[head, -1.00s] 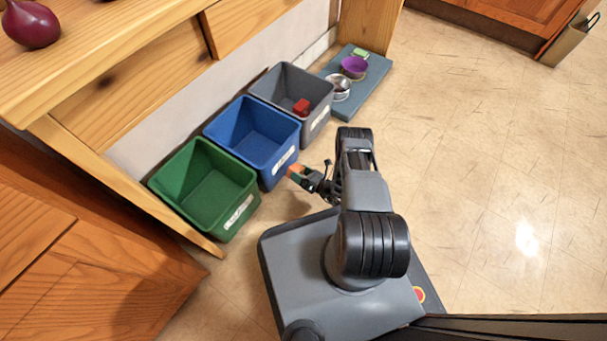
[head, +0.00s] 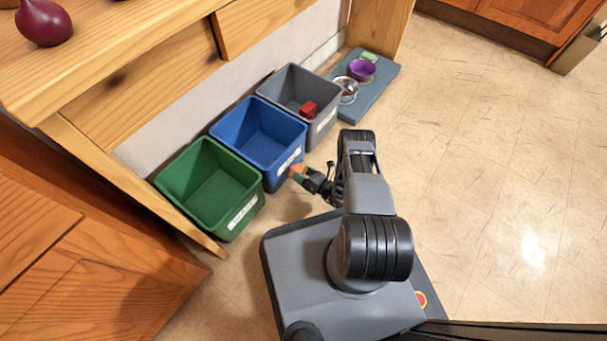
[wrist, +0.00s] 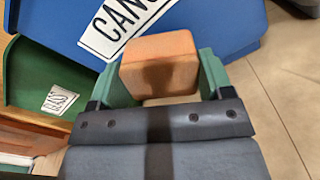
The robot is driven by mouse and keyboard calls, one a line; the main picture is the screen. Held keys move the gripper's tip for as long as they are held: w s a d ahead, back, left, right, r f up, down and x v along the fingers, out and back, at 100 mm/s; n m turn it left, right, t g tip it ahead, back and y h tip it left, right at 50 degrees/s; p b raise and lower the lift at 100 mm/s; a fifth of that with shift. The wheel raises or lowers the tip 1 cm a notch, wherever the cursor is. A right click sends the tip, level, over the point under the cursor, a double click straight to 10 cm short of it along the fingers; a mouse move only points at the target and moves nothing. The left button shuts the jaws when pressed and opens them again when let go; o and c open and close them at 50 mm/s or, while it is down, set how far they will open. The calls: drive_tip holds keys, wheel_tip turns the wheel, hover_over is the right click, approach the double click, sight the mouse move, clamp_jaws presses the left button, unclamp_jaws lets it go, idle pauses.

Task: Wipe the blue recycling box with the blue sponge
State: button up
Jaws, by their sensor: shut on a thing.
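The blue recycling box (head: 280,178) stands on the floor between the green and grey boxes, open at the top and empty as far as I see. A white label reading "CANS" is on its front in the wrist view (wrist: 220,25). My gripper (head: 299,174) is shut on an orange sponge-like block (wrist: 158,65), held between its two green fingers. The block is right at the blue box's front face, close to the label's lower edge. I cannot tell whether it touches. I see no blue sponge.
A green box (head: 238,212) stands to the left, a grey box (head: 322,125) with a red thing (head: 308,110) inside to the right. Beyond are bowls on a blue-grey mat (head: 374,92). A wooden bench (head: 130,85) overhangs behind. Floor at right is clear.

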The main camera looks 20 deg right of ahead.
sight(305, 167)
drive_tip(key=shift+x, duration=0.85)
drive_tip(key=shift+w+d, duration=0.1)
drive_tip(key=shift+w+d, duration=0.45)
drive_tip(key=shift+d, duration=0.2)
drive_tip(key=shift+w+d, duration=0.4)
drive_tip(key=shift+d, duration=0.25)
drive_tip(key=shift+w, duration=0.15)
drive_tip(key=shift+s+a+p, duration=0.15)
drive_tip(key=shift+s+a, duration=0.35)
drive_tip(key=shift+a, duration=0.35)
drive_tip(key=shift+s+a+p, duration=0.15)
drive_tip(key=shift+s+a, duration=0.35)
drive_tip(key=shift+a, duration=0.35)
drive_tip(key=shift+c, duration=0.3)
drive_tip(key=shift+p+v, duration=0.3)
drive_tip(key=shift+v, duration=2.75)
